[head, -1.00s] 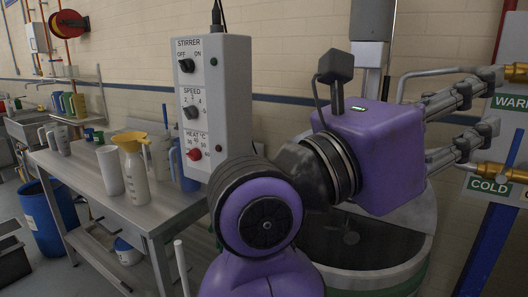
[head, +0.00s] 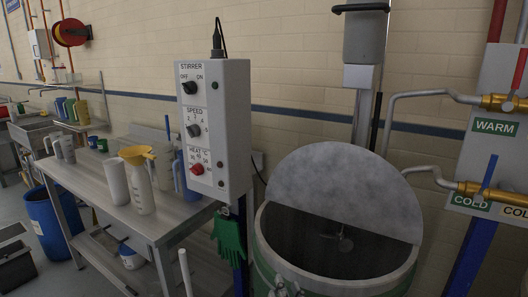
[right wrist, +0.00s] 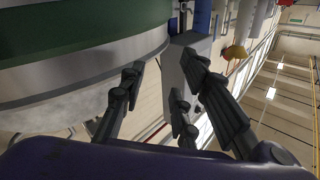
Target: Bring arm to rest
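My right gripper (right wrist: 165,85) shows only in the right wrist view. Its dark fingers are spread apart with nothing between them, so it is open and empty. It is close to the steel vat, whose green band and rim fill the upper left of that view. In the head view the vat (head: 268,250) stands at the lower right, with a grey half lid (head: 345,185) over its back part and a stirrer inside. Neither of my arms shows in the head view, and my left gripper is in no view.
The stirrer control box (head: 214,125) stands left of the vat, with green gloves (head: 229,238) hanging below. A steel bench (head: 160,213) holds a white bottle with a yellow funnel (head: 137,154), jugs and a cup. Warm (head: 495,127) and cold valve pipes are at right.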

